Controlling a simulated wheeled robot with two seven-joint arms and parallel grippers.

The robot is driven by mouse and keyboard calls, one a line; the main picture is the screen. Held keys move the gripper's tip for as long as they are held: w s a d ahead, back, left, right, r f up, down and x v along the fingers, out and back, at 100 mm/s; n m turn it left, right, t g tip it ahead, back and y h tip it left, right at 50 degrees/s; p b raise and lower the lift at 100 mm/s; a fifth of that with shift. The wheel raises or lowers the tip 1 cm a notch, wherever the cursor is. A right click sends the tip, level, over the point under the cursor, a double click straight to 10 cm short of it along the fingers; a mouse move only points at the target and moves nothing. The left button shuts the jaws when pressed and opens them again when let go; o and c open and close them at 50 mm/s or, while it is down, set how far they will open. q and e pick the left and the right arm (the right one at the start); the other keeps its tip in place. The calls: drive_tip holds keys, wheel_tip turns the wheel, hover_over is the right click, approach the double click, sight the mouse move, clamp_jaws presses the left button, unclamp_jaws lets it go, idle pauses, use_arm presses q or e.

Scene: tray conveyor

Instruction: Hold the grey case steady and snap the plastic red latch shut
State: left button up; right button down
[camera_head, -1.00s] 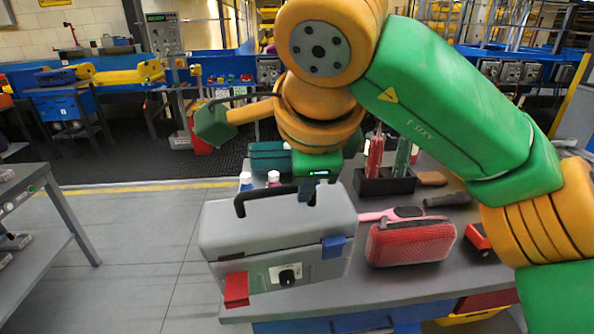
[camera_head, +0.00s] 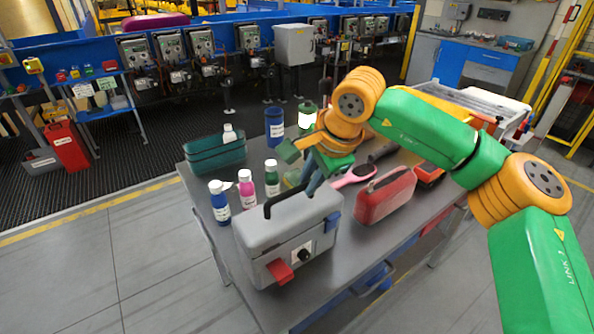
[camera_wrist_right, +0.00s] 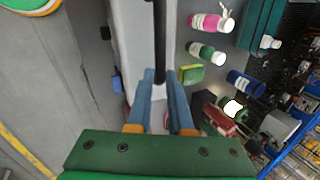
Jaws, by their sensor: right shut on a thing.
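The grey case (camera_head: 290,225) stands closed-lidded near the table's front left corner, with a black handle (camera_head: 283,184) on top. The plastic red latch (camera_head: 279,271) sticks out from the lower left of its front face. A blue latch (camera_head: 333,221) sits at the right of the front. My right gripper (camera_head: 312,187) is above the lid at the handle's right end. In the right wrist view its blue fingers (camera_wrist_right: 159,78) are shut on the black handle, with the grey lid beneath. My left gripper is not in view.
On the grey table (camera_head: 335,282) stand several bottles, such as a pink one (camera_head: 245,189), behind the case. A teal case (camera_head: 213,153) is at the back left. A red case (camera_head: 385,195) and a pink brush (camera_head: 354,174) lie to the right. The front strip is clear.

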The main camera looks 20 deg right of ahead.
drive_tip(key=shift+d+f+b, duration=0.3)
drive_tip(key=shift+f+b, duration=0.1)
drive_tip(key=shift+f, duration=0.1)
drive_tip(key=shift+d+f+b, duration=0.25)
drive_tip(key=shift+f+b, duration=0.15)
drive_tip(key=shift+f, duration=0.1)
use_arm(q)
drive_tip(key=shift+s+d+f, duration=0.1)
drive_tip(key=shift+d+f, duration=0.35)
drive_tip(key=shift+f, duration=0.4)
use_arm(e)
drive_tip(key=shift+a, duration=0.3)
drive_tip(key=shift+d+f, duration=0.15)
drive_tip(key=shift+f, duration=0.1)
drive_tip(key=c, duration=1)
unclamp_jaws()
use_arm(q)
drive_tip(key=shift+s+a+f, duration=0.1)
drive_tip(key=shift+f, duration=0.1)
use_arm(e)
drive_tip(key=shift+s, duration=0.15)
clamp_jaws()
